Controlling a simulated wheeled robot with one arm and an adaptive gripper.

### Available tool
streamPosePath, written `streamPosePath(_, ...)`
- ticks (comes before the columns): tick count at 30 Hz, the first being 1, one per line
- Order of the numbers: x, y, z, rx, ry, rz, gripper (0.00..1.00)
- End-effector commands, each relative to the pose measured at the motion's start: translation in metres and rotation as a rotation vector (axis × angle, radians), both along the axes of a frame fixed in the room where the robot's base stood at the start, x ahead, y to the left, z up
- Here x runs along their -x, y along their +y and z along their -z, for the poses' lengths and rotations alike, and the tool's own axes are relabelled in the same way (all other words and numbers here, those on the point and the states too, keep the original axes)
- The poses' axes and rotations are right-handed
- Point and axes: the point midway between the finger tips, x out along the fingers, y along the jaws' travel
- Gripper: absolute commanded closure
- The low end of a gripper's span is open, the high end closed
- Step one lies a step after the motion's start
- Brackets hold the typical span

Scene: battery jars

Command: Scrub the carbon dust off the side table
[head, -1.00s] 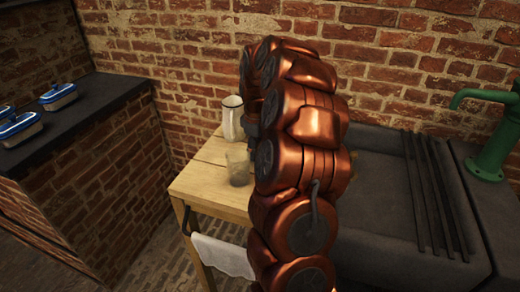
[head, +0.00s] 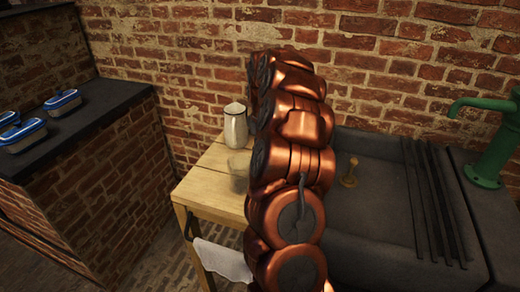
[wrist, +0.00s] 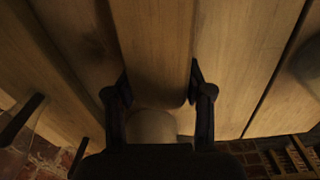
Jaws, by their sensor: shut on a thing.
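The side table (head: 205,186) is light wooden planks, left of the sink in the head view. A white jug (head: 235,128) and a clear glass jar (head: 238,172) stand on it. In the wrist view, the planks (wrist: 245,60) fill most of the dim picture. My gripper (wrist: 158,92) has its two dark fingers on either side of a wooden piece with a rounded end (wrist: 155,60), perhaps a brush; it is shut on it, close over the planks. A pale rounded thing (wrist: 152,125) shows beyond it. My arm hides the gripper in the head view. I cannot make out carbon dust.
A white cloth (head: 222,262) hangs from the table's front rail. The dark stone sink (head: 385,215), with a brass fitting (head: 349,174) and a green pump (head: 490,140), adjoins the right. A brick counter with blue-lidded dishes (head: 62,101) is at left.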

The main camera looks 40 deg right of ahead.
Motion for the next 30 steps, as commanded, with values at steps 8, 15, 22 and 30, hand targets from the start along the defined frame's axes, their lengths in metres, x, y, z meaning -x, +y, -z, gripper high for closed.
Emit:
streamPosePath(8, -0.009, -0.020, 0.001, 0.006, 0.002, 0.001, 1.00)
streamPosePath(15, -0.012, -0.025, 0.002, 0.003, 0.003, 0.000, 1.00)
streamPosePath(22, -0.019, -0.040, 0.000, 0.005, -0.001, 0.002, 1.00)
streamPosePath(30, -0.025, -0.052, 0.000, 0.003, 0.002, 0.001, 1.00)
